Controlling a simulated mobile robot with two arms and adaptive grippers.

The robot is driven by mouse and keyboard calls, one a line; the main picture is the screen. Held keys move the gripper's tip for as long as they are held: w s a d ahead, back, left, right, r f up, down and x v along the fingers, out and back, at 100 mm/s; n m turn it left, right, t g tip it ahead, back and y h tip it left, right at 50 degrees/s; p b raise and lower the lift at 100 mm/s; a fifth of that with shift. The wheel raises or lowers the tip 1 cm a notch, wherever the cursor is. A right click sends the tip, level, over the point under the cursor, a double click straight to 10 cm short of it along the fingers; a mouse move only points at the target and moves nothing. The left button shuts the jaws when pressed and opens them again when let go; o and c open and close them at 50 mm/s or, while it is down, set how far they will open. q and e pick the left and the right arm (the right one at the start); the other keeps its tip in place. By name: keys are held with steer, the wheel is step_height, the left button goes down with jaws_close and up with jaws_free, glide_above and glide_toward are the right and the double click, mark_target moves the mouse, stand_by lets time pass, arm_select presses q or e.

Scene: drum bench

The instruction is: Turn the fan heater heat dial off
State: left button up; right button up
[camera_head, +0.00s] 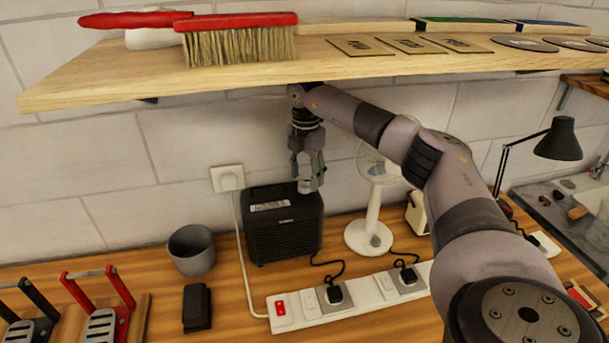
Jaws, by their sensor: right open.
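My right gripper (307,186) points down over the right end of the heater's top, under the shelf. It is open, and a light grey round knob-like part, which looks like the heat dial, shows between or just behind its fingertips. I cannot tell whether the fingers touch it or how the dial is turned. My left gripper is not in view.
A wooden shelf (120,77) with a red brush (238,40) hangs above my right arm. A white fan (371,222) stands right of the heater, a grey cup (192,250) to its left. A power strip (350,297) with plugs and cables lies in front.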

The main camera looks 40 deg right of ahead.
mark_target(305, 185)
steer(key=shift+w+f, duration=0.15)
steer(key=shift+f, duration=1)
steer(key=c, duration=1.2)
